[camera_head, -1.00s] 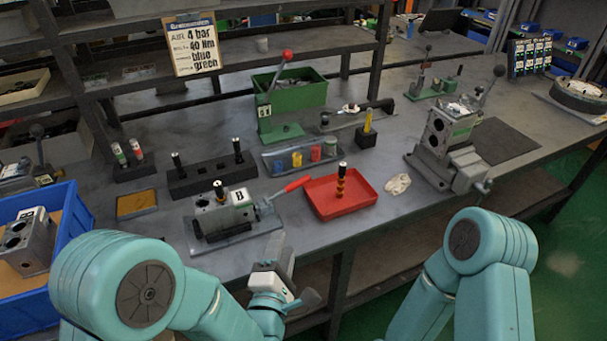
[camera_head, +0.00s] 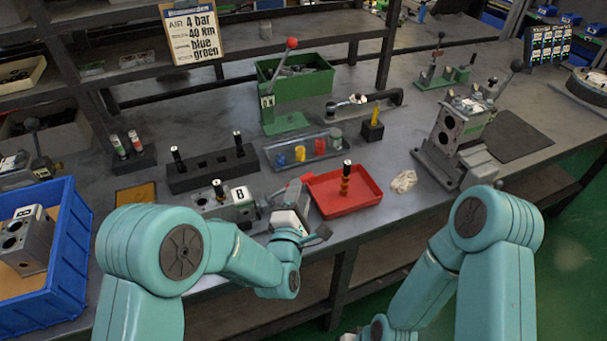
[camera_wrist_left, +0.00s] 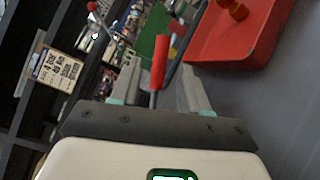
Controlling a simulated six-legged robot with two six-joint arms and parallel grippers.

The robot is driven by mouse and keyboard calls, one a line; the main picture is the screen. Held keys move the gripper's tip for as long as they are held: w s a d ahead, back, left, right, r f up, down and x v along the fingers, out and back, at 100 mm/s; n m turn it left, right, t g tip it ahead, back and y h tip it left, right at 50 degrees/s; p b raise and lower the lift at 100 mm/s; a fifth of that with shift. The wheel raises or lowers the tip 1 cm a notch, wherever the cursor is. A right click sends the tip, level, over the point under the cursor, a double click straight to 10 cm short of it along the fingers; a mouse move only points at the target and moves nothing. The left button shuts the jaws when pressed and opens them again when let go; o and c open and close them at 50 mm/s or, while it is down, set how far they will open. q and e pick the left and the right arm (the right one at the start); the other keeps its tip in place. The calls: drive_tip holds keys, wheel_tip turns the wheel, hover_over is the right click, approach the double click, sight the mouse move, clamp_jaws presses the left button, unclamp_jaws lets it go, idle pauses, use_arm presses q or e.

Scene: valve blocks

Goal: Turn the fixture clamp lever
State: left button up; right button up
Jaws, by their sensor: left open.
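The clamp lever's red handle (camera_wrist_left: 160,62) shows in the left wrist view, upright in the picture on a thin grey shaft. It lies between the two fingers of my left gripper (camera_wrist_left: 157,88), which is open; I cannot tell whether they touch it. In the head view my left gripper (camera_head: 296,196) is at the right end of the clamp fixture, and it hides most of the lever. The fixture holds a grey valve block marked B (camera_head: 240,195) with a black-topped pin standing in it. My right arm shows at the lower right, but its gripper is out of frame.
A red tray (camera_head: 368,190) with a dark and orange pin is just right of my left gripper. Behind are a black block rack (camera_head: 210,172), a tray of coloured parts (camera_head: 270,157) and a green bin (camera_head: 300,88). A blue crate (camera_head: 70,255) stands at the left.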

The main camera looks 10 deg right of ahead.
use_arm(q)
drive_tip(key=x, duration=0.5)
drive_tip(key=shift+w+d+p, duration=0.15)
drive_tip(key=shift+w+p, duration=0.15)
drive_tip(key=shift+w, duration=0.05)
clamp_jaws()
